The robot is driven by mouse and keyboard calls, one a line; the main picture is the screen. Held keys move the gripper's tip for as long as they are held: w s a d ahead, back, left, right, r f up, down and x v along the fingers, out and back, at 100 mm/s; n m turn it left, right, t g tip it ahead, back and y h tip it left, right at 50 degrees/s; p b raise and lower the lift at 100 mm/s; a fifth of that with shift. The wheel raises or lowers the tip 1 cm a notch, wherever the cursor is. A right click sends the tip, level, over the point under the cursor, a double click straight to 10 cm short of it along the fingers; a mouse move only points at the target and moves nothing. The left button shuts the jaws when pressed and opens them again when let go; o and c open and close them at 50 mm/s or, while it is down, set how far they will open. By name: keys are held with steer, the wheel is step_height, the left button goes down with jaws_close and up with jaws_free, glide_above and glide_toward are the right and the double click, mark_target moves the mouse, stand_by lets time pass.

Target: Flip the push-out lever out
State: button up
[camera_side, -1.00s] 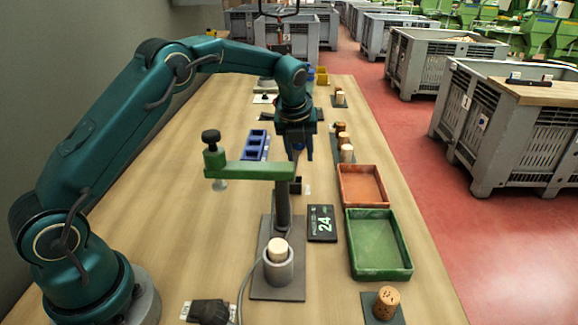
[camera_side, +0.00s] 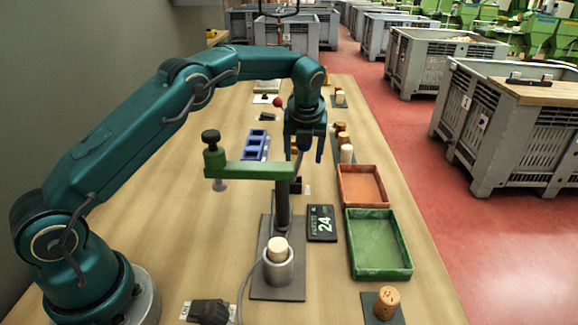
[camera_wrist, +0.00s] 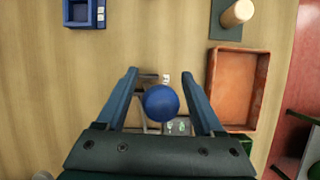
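My gripper (camera_side: 304,160) is open, pointing down behind the green arm of the post stand (camera_side: 250,170) in the side view. In the wrist view a blue ball knob (camera_wrist: 161,103) shows between my two fingers (camera_wrist: 163,85), with a gap on both sides. It looks like the knob of a lever, but its rod is mostly hidden below it. I cannot make out this knob clearly in the side view. A second knob, red (camera_side: 278,102), stands farther back, beside my wrist. A pale cork (camera_side: 277,249) sits in the grey cup (camera_side: 278,270) under the green arm.
An orange tray (camera_side: 362,184) and a green tray (camera_side: 378,245) lie along the right side. A dark display (camera_side: 321,223) reads 24. A blue slotted block (camera_side: 255,146) is left of my gripper. Several corks stand on small plates at right. The left table is mostly bare.

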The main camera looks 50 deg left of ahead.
steer(key=shift+r, duration=0.1)
steer(key=shift+v, duration=2.5)
